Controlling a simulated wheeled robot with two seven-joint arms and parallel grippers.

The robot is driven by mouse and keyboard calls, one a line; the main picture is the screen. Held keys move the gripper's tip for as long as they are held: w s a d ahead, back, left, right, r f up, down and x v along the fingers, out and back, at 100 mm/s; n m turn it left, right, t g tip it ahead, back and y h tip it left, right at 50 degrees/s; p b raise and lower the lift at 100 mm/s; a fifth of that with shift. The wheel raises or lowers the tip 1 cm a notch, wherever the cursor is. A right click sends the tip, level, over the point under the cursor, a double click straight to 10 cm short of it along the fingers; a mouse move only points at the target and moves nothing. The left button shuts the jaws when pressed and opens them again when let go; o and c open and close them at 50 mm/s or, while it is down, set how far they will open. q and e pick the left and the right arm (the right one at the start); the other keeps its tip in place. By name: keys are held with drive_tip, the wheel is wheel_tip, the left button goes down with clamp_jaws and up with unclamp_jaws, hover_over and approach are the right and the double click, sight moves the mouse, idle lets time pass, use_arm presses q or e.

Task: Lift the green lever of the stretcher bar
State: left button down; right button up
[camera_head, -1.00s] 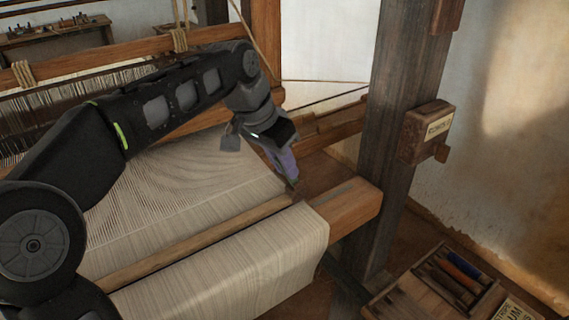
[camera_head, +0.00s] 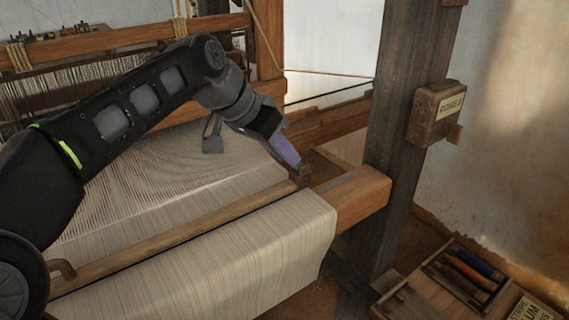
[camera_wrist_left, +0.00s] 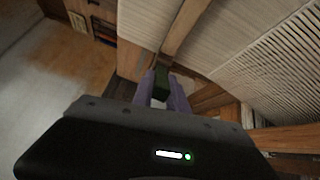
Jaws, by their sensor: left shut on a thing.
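The stretcher bar (camera_head: 180,236), a long wooden bar, lies across the pale striped cloth (camera_head: 215,258) on the loom. The green lever (camera_wrist_left: 161,83) shows as a dark green block between the purple fingers in the left wrist view. My left gripper (camera_head: 299,167) is shut on it, at the bar's right end in the head view. In the left wrist view, the gripper (camera_wrist_left: 161,92) has one finger on each side of the lever and hides part of it. In the head view the lever is small and mostly hidden by the fingers. My right gripper is not in view.
A dark wooden post (camera_head: 400,145) with a small labelled box (camera_head: 436,112) stands right of the gripper. A wooden beam (camera_head: 357,197) projects beyond the cloth's right edge. A compartmented tray (camera_head: 408,303) with several tools sits low at the right.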

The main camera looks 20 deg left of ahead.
use_arm(q)
drive_tip(key=c, duration=1.3)
unclamp_jaws()
drive_tip(key=shift+r, duration=0.1)
drive_tip(key=v, duration=0.7)
drive_tip(key=shift+s+a+r, duration=0.1)
drive_tip(key=shift+s+r, duration=0.1)
drive_tip(key=shift+r, duration=0.05)
